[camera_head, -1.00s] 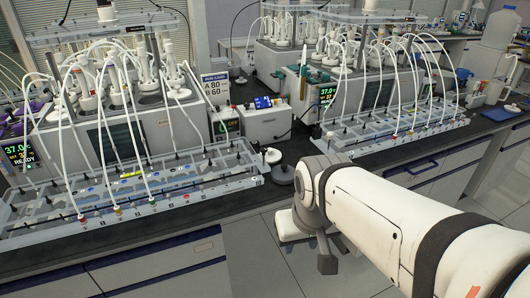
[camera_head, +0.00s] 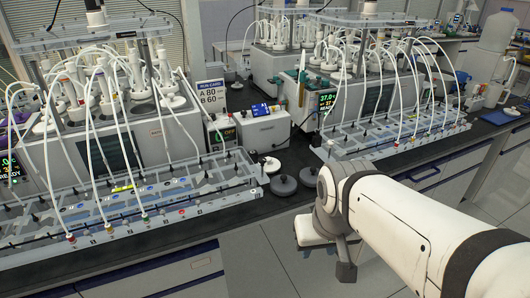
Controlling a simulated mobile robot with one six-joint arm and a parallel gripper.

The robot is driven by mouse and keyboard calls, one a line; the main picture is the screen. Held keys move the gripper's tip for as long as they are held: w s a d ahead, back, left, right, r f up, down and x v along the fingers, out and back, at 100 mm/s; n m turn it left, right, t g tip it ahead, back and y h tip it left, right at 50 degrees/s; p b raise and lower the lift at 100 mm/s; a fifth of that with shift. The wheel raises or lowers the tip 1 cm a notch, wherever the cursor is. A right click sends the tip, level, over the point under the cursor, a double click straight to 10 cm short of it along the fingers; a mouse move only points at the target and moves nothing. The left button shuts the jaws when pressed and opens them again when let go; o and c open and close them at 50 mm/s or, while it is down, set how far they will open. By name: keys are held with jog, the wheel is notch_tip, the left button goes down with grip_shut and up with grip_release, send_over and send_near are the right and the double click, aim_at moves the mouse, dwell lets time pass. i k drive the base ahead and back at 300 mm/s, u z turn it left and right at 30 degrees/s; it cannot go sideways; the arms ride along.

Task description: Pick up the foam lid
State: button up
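Several small round lid-like pieces lie on the dark bench between the two reactor rigs. One is a pale disc (camera_head: 270,165) by the left rig's rack. One is a grey disc with a small knob (camera_head: 283,184) nearer the bench edge. A third grey disc (camera_head: 309,176) lies just right of it, close behind my arm in the picture. I cannot tell from looks which of them is the foam lid. My arm comes in from the right and its wrist is in front of the bench edge, just below the discs in the picture. My gripper's fingers do not show.
The left tube rack (camera_head: 222,193) and the right tube rack (camera_head: 370,150) flank the discs, with thin white tubes arching above. A white control box (camera_head: 265,128) stands behind. A blue tray (camera_head: 499,117) lies far right. Floor is free in front of the bench.

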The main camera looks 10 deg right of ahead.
aim_at(280, 184)
jog(key=i, duration=0.9)
